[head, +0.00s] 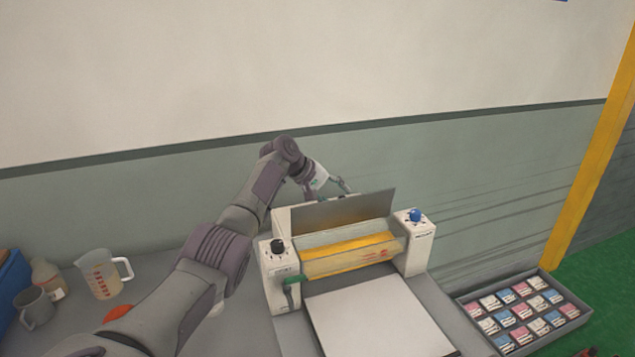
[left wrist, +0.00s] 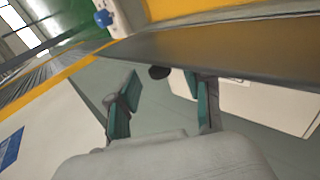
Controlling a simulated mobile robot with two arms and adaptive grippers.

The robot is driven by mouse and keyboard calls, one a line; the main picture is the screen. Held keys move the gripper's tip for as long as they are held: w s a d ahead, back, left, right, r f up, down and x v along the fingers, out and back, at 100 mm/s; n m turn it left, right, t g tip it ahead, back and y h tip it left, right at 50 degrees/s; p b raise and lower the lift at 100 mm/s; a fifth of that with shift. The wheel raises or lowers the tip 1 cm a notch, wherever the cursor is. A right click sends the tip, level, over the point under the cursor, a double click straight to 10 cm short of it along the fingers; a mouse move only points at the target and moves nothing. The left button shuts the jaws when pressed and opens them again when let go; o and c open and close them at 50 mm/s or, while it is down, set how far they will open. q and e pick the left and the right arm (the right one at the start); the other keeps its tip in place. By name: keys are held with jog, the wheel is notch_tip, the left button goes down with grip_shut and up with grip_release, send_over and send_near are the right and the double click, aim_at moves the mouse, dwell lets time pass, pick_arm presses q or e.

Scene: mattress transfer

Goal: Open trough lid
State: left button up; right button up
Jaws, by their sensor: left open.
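The trough (head: 350,262) is a clear-fronted basin with yellow inside, set between two white end housings. Its grey lid (head: 345,212) is a flat panel standing raised and tilted along the trough's back edge. In the left wrist view the lid (left wrist: 225,48) crosses the top of the picture, with yellow beyond it. My left gripper (head: 338,187) is behind the lid's upper edge, partly hidden by it. In the left wrist view its green-padded fingers (left wrist: 165,103) are apart with nothing held. A dark round part (left wrist: 159,72) shows between them; I cannot tell if they touch the lid.
A white plate (head: 380,318) lies in front. A measuring jug (head: 101,274) and a grey mug (head: 34,308) stand left. A tray of small packs (head: 466,304) is at right.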

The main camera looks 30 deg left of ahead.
pick_arm(q)
jog(key=v, duration=0.9)
